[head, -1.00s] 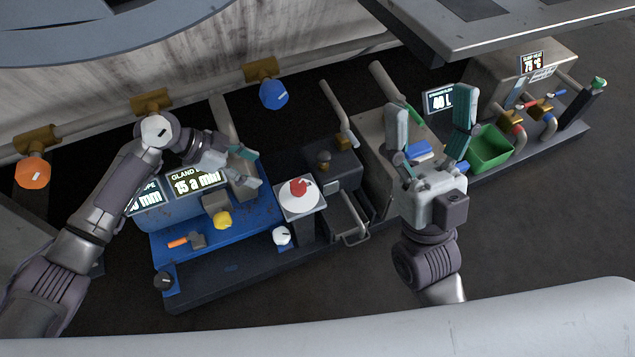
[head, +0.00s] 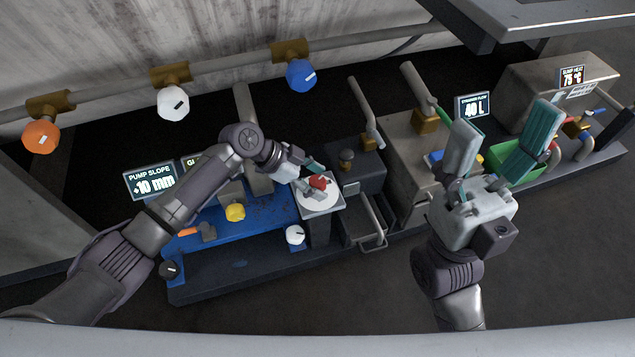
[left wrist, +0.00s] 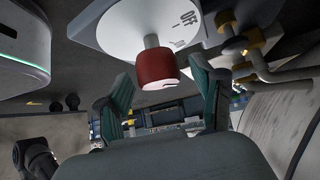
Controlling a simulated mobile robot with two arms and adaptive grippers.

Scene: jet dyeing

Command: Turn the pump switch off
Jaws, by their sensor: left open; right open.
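The pump switch is a red knob (head: 319,182) on a white round dial (head: 318,201), on top of a grey post. In the left wrist view the red knob (left wrist: 157,68) stands on a short grey stem, and the dial (left wrist: 135,28) carries the marking "OFF". My left gripper (head: 312,179) is open at the knob. In the left wrist view its green-padded fingers (left wrist: 164,88) stand on either side of the knob, with gaps showing. My right gripper (head: 504,130) is open and empty, over the right part of the bench near a green bin.
A blue base with a yellow knob (head: 235,212) and a white knob (head: 295,235) lies left of the post. A grey lever and a drawer handle (head: 374,225) stand right of it. Orange, white and blue valve knobs (head: 301,75) line the pipe behind.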

